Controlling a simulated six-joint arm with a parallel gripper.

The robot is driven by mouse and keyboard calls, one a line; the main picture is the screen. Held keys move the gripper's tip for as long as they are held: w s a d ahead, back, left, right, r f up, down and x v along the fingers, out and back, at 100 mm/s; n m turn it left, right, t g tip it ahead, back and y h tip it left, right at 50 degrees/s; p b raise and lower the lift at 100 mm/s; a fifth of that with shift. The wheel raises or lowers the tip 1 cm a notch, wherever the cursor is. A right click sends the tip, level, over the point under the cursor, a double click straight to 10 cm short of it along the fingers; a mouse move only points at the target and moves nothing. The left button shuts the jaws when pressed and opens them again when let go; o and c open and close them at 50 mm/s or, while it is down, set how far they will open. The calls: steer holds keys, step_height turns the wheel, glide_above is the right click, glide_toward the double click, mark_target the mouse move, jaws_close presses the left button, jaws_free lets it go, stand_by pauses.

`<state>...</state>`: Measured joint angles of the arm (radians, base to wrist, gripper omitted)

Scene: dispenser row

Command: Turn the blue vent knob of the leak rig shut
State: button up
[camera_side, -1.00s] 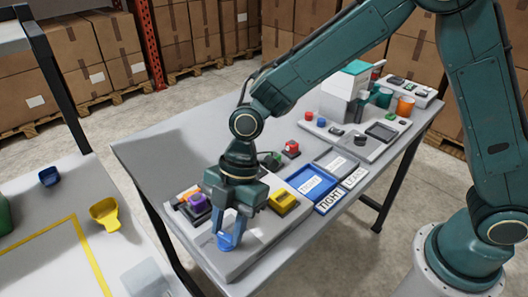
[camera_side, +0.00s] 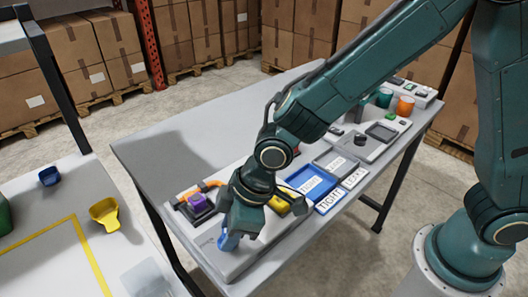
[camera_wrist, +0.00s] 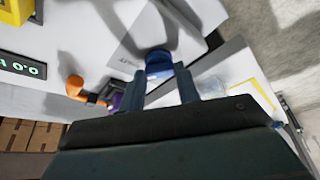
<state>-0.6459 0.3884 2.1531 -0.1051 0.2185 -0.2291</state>
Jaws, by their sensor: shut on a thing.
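The blue vent knob (camera_side: 229,243) is at the front end of the leak rig's grey base (camera_side: 262,250). My gripper (camera_side: 235,228) points down over it and is shut on it. In the wrist view the blue knob (camera_wrist: 159,66) sits between the two fingertips of my gripper (camera_wrist: 161,82). The side view hides most of the knob behind my gripper. The rig also carries an orange hose (camera_side: 213,184), a purple part (camera_side: 198,201) and a yellow part (camera_side: 278,207), which is partly hidden by my arm.
A blue tray (camera_side: 306,181) and a grey tray (camera_side: 335,161) lie right of the rig, with TIGHT and LEAKS labels. The table's left part is clear. A second table at left holds a yellow scoop (camera_side: 105,213).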

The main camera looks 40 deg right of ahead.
steer(key=shift+m, duration=0.7)
steer(key=shift+t, duration=0.3)
steer(key=o, duration=1)
steer(key=shift+s+r+h, duration=0.1)
steer(key=shift+h, duration=0.2)
steer(key=shift+v, duration=6.8)
steer(key=shift+d, duration=0.15)
